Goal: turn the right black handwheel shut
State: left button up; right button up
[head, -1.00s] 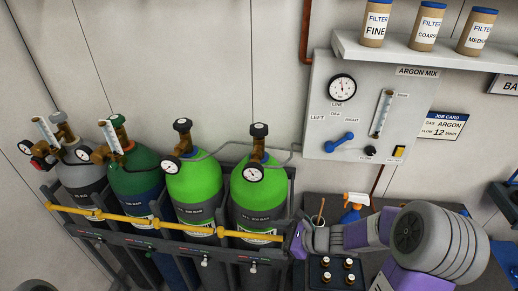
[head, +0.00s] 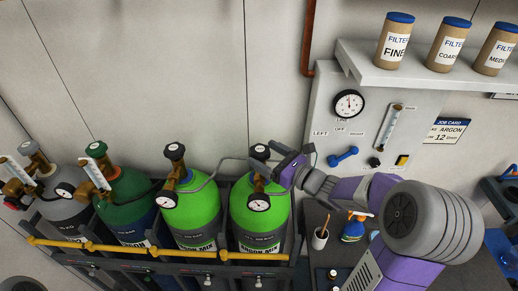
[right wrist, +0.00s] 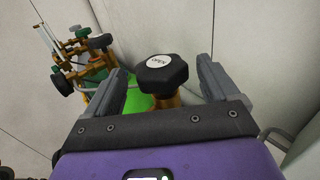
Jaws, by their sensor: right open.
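The right black handwheel (head: 259,151) tops the brass valve of the right green cylinder (head: 246,217). In the right wrist view the handwheel (right wrist: 163,73) is a black knob with a white label on its top face. My right gripper (head: 277,165) has come in from the right beside this valve. It is open, and in the right wrist view one finger stands on each side of the handwheel, with gaps showing on both sides. A round gauge (head: 258,202) sits on the front of the same valve. My left gripper is not in view.
The left green cylinder has a similar black handwheel (head: 174,151). A grey hose (head: 210,170) runs between the valves. A yellow rail (head: 160,250) crosses in front of the cylinders. The argon panel (head: 370,125) with a blue lever (head: 343,156) is on the wall behind my right arm.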

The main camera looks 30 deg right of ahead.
jog(key=shift+x, duration=1.3)
jog(key=c, duration=1)
